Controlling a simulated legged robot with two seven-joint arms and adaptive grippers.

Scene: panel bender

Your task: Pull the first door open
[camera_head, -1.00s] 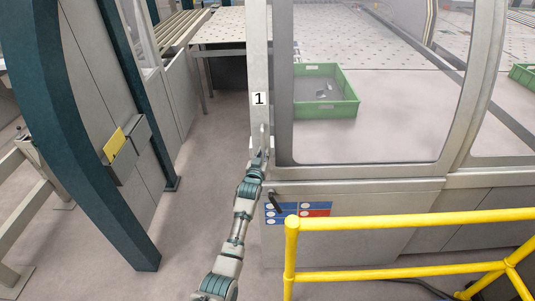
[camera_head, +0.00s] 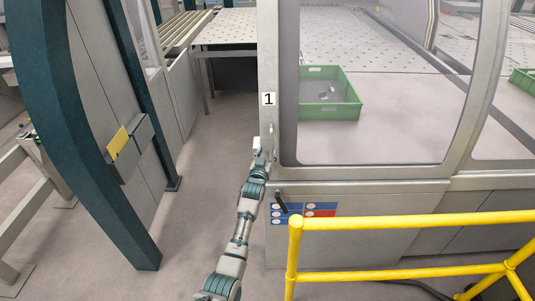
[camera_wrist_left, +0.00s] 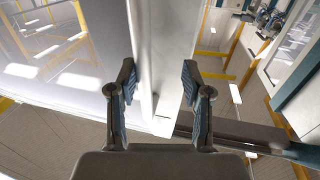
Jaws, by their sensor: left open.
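The first door (camera_head: 268,70) is a grey-framed panel with a large clear window and a "1" label (camera_head: 268,99) on its left upright. It looks closed, or nearly so. A slim upright handle (camera_head: 270,130) seems to sit on that upright below the label. My left gripper (camera_head: 262,151) is at the lower part of the upright, close to the handle's lower end. In the left wrist view the left gripper (camera_wrist_left: 160,88) is open, its fingers apart with the pale upright showing between and beyond them. I cannot tell whether it touches. My right gripper is not in view.
A yellow rail (camera_head: 410,219) stands at the front right. A lower panel with blue and red labels (camera_head: 304,211) and a dark lever (camera_head: 281,202) is under the door. A green crate (camera_head: 330,111) lies behind the window. Floor (camera_head: 200,200) is clear left of the door.

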